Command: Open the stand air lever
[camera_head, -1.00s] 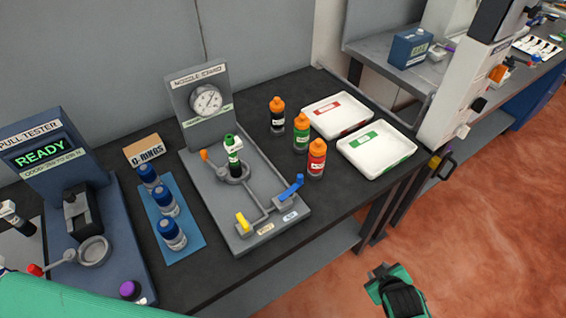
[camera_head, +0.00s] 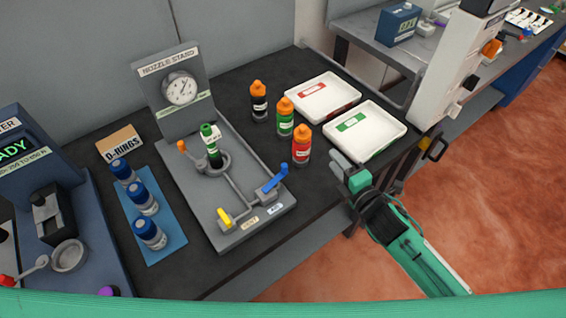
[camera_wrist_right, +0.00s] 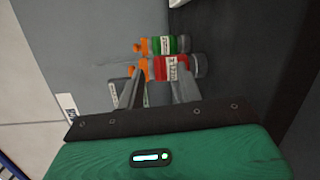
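The nozzle stand (camera_head: 185,160) is a grey plate with an upright gauge panel. Its air lever (camera_head: 272,180) is blue and tilts up to the right beside the "AIR" label at the front right corner. A yellow lever (camera_head: 224,217) sits by the "VENT" label. A green-capped nozzle (camera_head: 211,145) stands in the stand's ring. My right gripper (camera_head: 343,169) is right of the air lever, apart from it, near the table's front edge. In the right wrist view its two fingers (camera_wrist_right: 157,80) are spread with nothing held. My left gripper is out of view.
Orange-capped bottles with black (camera_head: 259,103), green (camera_head: 286,118) and red (camera_head: 302,148) labels stand between the stand and two white trays (camera_head: 392,128). Blue-capped bottles (camera_head: 142,199) stand on a blue mat at left. Bare tabletop lies right of the air lever.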

